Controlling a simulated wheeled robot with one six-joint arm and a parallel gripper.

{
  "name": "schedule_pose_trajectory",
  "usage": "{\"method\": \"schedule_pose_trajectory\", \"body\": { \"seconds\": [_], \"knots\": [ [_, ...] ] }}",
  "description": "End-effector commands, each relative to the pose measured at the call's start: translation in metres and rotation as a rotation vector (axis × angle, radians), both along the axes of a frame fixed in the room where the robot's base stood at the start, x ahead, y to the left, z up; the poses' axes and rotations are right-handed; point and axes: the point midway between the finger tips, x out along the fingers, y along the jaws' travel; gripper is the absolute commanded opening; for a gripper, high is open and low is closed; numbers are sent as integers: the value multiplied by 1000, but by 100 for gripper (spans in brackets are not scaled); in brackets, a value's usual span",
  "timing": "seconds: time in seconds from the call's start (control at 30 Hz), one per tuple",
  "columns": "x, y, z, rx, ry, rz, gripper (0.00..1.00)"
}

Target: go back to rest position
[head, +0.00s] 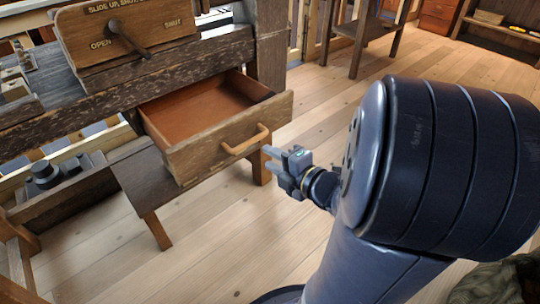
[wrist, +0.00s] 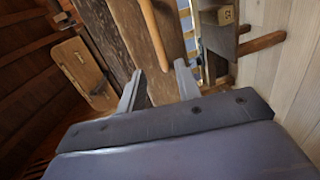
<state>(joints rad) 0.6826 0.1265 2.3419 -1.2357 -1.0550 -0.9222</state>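My gripper (head: 270,160) is in front of the pulled-out drawer (head: 190,158), just right of its light wooden bar handle (head: 246,140). Its two fingers are apart with nothing held between them. In the wrist view my open gripper (wrist: 158,78) points at the drawer front, and the handle (wrist: 153,32) shows ahead, between the lines of the fingers and seemingly clear of both. The drawer stands open under the bench, and the part of its inside that shows is empty. My arm is stretched out low from the right.
The bench (head: 150,66) carries a board (head: 125,38) with a dark lever, marked OPEN and SHUT. A low shelf (head: 75,185) with dark round pieces stands at left. Another table (head: 375,28) stands at the back. The plank floor (head: 230,240) before the drawer is clear.

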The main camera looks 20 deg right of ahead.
Motion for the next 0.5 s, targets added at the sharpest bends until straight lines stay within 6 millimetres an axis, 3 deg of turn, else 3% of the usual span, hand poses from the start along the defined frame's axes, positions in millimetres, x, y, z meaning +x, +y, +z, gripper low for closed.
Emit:
{"method": "schedule_pose_trajectory", "body": {
  "seconds": [0.33, 0.5],
  "knots": [
    [2, 1, -1, -1, 0, 1, 33],
    [14, 5, -4, -1, 0, 3, 33]
  ]
}}
